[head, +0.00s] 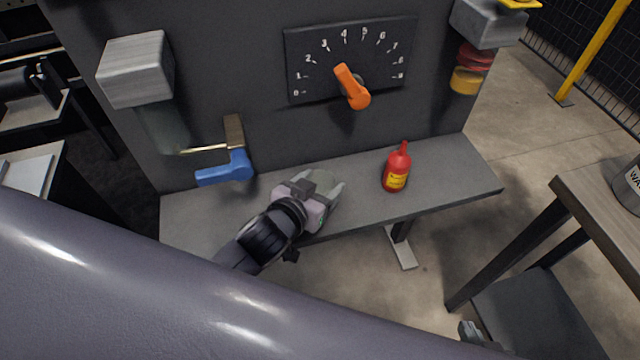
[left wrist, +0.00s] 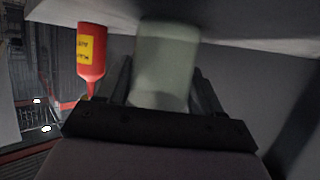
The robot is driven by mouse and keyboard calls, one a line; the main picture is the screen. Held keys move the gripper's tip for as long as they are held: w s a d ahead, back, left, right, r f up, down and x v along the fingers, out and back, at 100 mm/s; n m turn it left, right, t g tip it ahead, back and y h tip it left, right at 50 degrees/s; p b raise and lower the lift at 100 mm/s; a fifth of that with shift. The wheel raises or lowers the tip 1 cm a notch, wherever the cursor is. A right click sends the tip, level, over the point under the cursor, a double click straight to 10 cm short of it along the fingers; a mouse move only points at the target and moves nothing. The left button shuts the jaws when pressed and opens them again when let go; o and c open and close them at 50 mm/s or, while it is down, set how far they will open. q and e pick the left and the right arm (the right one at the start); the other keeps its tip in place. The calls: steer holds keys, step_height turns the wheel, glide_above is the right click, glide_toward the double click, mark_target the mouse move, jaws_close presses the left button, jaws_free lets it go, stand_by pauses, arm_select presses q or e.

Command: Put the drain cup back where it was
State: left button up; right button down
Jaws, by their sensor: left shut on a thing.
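The drain cup (head: 322,179) is pale grey-green and sits between the fingers of my left gripper (head: 318,186), over the grey shelf. In the left wrist view the cup (left wrist: 162,70) is slightly blurred, with a dark finger on each side. My left gripper is shut on it. In the head view the gripper hides much of the cup, and I cannot tell whether the cup touches the shelf. A small grey piece at the bottom edge seems to be part of my right gripper (head: 472,332). Its jaws cannot be made out.
A red bottle (head: 396,168) stands on the shelf (head: 450,172), right of my left gripper. A blue-handled valve (head: 228,170) and a grey block (head: 136,70) are at left. An orange dial lever (head: 350,85) is above. A table (head: 590,205) stands at right.

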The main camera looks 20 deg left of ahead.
arm_select(q)
steer(key=o, duration=1.1)
steer(key=shift+s+r, duration=0.15)
steer(key=shift+r, duration=0.05)
steer(key=p+v, duration=0.1)
steer(key=v, duration=1)
steer(key=shift+s+a+r, duration=0.15)
steer(key=shift+s, duration=0.15)
arm_select(e)
steer(key=shift+s+d+r, duration=0.1)
steer(key=shift+d+r, duration=0.1)
steer(key=shift+r, duration=0.15)
steer(key=shift+s, duration=0.15)
